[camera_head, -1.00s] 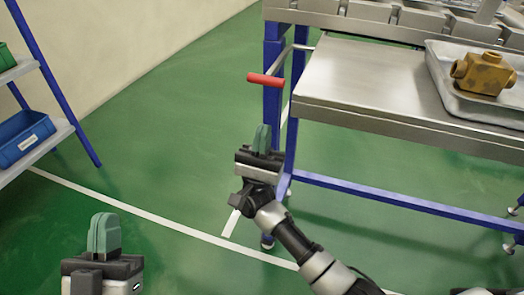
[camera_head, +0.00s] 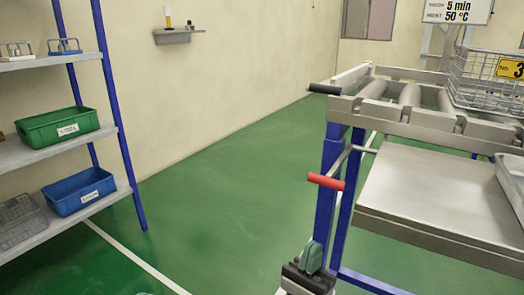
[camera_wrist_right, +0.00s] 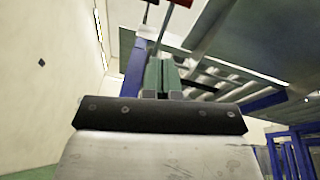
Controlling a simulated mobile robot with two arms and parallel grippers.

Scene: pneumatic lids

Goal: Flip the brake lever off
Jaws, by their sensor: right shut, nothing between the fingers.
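A lever with a red grip (camera_head: 326,181) sticks out to the left from the blue-legged roller stand. Its red end also shows at the top of the right wrist view (camera_wrist_right: 183,3). A second lever with a black grip (camera_head: 324,89) juts from the stand's upper rail. I cannot tell from the frames which one is the brake. My right gripper (camera_head: 312,256), with green fingers, is shut and empty. It is below the red grip and apart from it. The fingers also show in the right wrist view (camera_wrist_right: 161,76). My left gripper is not clearly seen.
The steel shelf (camera_head: 430,190) of the stand is to the right, with a tray (camera_head: 510,190) at its edge. A wire basket (camera_head: 485,85) sits on the rollers. A rack with a green bin (camera_head: 58,128) and a blue bin (camera_head: 78,190) is at the left. The floor between is clear.

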